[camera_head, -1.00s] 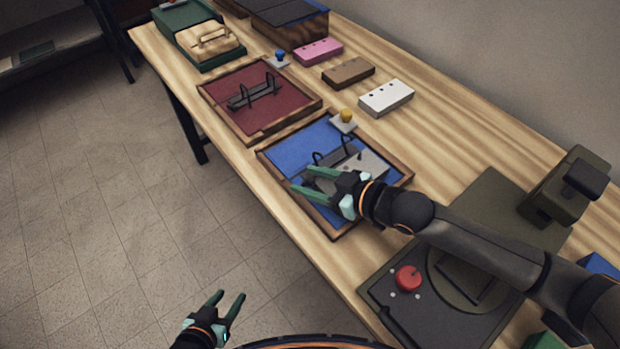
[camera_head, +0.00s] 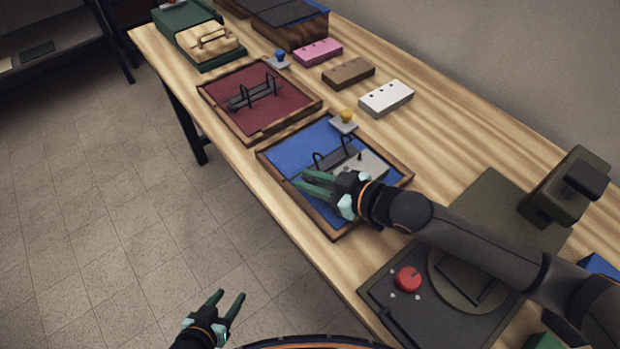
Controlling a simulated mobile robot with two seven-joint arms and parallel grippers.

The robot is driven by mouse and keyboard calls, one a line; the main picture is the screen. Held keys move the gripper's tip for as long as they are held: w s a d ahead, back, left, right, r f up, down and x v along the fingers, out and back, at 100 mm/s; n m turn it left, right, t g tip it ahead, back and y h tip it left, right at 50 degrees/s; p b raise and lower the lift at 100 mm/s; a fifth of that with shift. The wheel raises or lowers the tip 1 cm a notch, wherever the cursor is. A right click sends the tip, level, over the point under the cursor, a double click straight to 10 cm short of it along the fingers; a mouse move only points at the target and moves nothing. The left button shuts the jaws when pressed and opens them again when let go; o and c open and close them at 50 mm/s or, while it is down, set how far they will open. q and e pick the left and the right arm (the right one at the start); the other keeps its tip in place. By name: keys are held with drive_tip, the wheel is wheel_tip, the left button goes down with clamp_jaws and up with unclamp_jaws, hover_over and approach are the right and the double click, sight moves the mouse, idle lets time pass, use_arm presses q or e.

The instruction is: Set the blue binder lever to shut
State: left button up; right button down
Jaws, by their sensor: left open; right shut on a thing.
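The blue binder (camera_head: 292,151) lies in a wooden-framed tray on the table, with a grey ring mechanism and dark wire arches (camera_head: 335,151) on it. A light grey plate (camera_head: 372,163) is beside the mechanism. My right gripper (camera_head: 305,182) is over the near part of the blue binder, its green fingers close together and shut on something. What it grips is hidden by the fingers; it is probably the binder's lever, but I cannot tell. My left gripper (camera_head: 227,304) is open and empty over the floor, away from the table.
A red binder (camera_head: 235,105) lies in a tray to the left. A yellow knob (camera_head: 346,116) and a blue knob (camera_head: 279,56) stand behind the trays. White (camera_head: 387,97), brown (camera_head: 348,72) and pink (camera_head: 318,51) blocks line the back. A dark device with a red knob (camera_head: 408,279) sits at front right.

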use_arm(q)
drive_tip(key=shift+f, duration=0.1)
use_arm(e)
drive_tip(key=shift+s+f+b, duration=0.1)
drive_tip(key=shift+f+b, duration=0.2)
drive_tip(key=shift+b, duration=0.15)
drive_tip(key=shift+d+t+b, duration=0.1)
drive_tip(key=shift+t+b, duration=0.2)
drive_tip(key=shift+s+y, duration=0.1)
drive_tip(key=shift+y, duration=0.3)
drive_tip(key=shift+r, duration=0.2)
drive_tip(key=c, duration=0.7)
unclamp_jaws()
drive_tip(key=shift+c, duration=0.2)
use_arm(q)
drive_tip(key=shift+w+d+f, duration=0.25)
drive_tip(key=shift+d+f, duration=0.1)
drive_tip(key=shift+d, duration=0.1)
drive_tip(key=shift+a, duration=0.1)
use_arm(e)
drive_tip(key=shift+r, duration=0.1)
